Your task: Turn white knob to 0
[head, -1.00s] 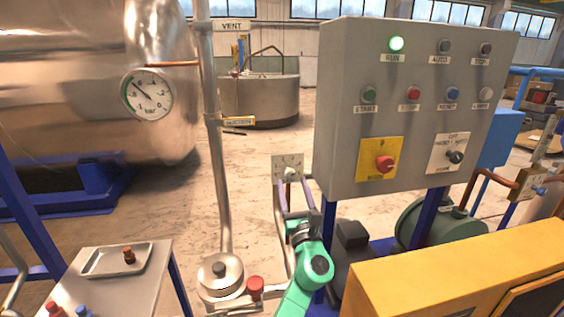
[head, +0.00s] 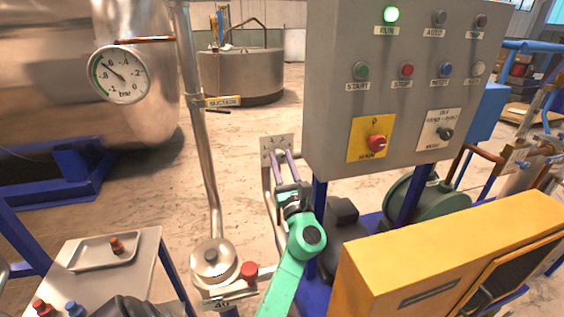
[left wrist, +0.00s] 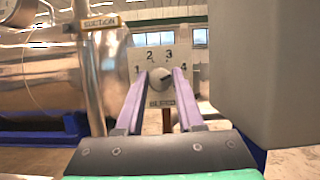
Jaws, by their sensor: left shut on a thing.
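The white knob (left wrist: 160,77) sits on a pale plate with a dial (left wrist: 141,62) in the left wrist view. The figures 1, 2, 3 and 4 show around it, with a BLEED label below. A dark mark on the knob seems to point right, toward the 4; the 0 cannot be made out. My left gripper (left wrist: 161,73) has its purple fingers on both sides of the knob, shut on it. In the head view the left gripper (head: 281,154) reaches the plate (head: 268,143), and its fingers mostly hide the knob. My right gripper is not in view.
A grey control cabinet (head: 340,100) stands close to the right of my left arm. A yellow cabinet (head: 450,260) is at the lower right.

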